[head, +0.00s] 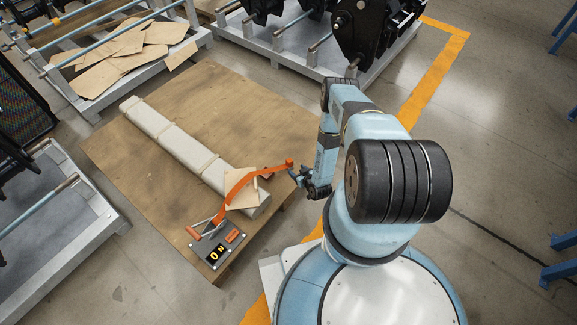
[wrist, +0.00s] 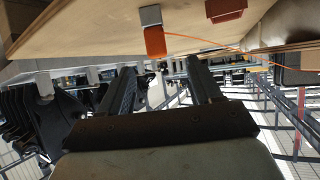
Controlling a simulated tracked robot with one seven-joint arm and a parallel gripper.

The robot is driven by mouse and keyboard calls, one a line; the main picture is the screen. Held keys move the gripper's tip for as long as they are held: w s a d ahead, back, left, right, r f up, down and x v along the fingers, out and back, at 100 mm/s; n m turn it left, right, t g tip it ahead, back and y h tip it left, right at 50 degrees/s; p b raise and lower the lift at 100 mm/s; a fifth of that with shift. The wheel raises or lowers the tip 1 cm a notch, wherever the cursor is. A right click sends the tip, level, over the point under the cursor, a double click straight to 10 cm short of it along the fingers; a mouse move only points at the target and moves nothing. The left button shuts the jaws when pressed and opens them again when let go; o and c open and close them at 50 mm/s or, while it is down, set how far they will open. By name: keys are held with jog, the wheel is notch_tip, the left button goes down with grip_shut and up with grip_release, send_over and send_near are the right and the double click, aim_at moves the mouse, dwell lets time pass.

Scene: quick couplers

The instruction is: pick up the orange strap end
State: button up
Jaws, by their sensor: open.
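The orange strap (head: 238,183) runs from the ratchet device on the table, over the wrapped beam, to a free end. The orange strap end (head: 289,163) juts past the table's right edge, close to my gripper (head: 299,178). In the wrist view my gripper (wrist: 160,66) is open, with nothing between its two dark fingers. The orange strap end (wrist: 155,42) shows just beyond and above the fingertips, roughly in line with the gap. I see no contact between them.
Metal racks (head: 55,250) stand left and behind. The floor right of my base is mostly clear.

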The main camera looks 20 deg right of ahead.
aim_at(291, 163)
jog(key=x, duration=0.4)
jog(key=shift+w+f, duration=0.1)
jog(key=shift+w, duration=0.05)
jog(key=shift+d+x, duration=0.15)
jog(key=shift+x, duration=1.45)
jog(key=shift+d+x, duration=0.1)
jog(key=shift+x, duration=1.55)
jog(key=c, duration=1.1)
jog(key=shift+w, duration=0.1)
